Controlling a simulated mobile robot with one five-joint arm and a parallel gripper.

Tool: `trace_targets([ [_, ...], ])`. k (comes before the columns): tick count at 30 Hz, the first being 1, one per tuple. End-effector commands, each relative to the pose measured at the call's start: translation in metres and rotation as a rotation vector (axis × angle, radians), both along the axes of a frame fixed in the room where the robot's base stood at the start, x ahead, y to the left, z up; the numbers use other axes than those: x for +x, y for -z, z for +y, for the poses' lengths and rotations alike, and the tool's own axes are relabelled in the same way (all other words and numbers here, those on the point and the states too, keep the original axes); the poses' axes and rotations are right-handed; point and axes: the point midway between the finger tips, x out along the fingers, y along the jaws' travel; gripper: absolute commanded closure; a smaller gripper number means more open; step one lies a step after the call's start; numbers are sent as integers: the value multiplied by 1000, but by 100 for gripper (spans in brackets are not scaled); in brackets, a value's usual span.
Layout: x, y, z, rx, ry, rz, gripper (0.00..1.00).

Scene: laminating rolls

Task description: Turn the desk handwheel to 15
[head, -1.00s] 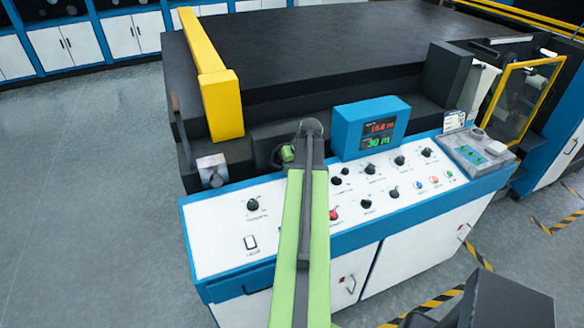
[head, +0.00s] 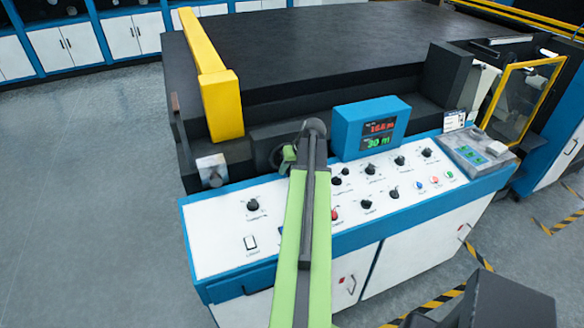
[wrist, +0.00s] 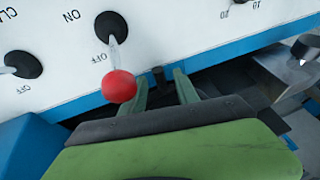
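A small metal bracket with a round grey knob (head: 215,179) stands at the back left of the desk; I cannot tell whether it is the handwheel. A metal part (wrist: 300,74) at the right edge of the wrist view looks like the same bracket. A black dial (head: 253,205) sits on the panel at left; figures 18 and 20 show in the wrist view's top right. My gripper shows in the wrist view (wrist: 160,78) with its two green fingers apart and nothing held. It is beside a red-knobbed lever (wrist: 119,86).
A blue display box (head: 370,127) with red and green digits, the green reading 30 m, stands behind the panel. Several black knobs (head: 394,193) lie right of my arm. A yellow bar (head: 222,105) rises behind the left end.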

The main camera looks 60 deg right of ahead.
Motion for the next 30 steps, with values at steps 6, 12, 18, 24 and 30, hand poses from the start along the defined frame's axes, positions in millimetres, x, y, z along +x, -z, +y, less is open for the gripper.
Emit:
trace_targets([
  [6,-3,-11,1,0,1,0,63],
  [12,-21,-55,5,0,1,0,63],
  [18,-42,-100,9,0,2,0,63],
  [24,-61,-138,12,0,2,0,63],
  [30,-71,-157,14,0,0,0,63],
])
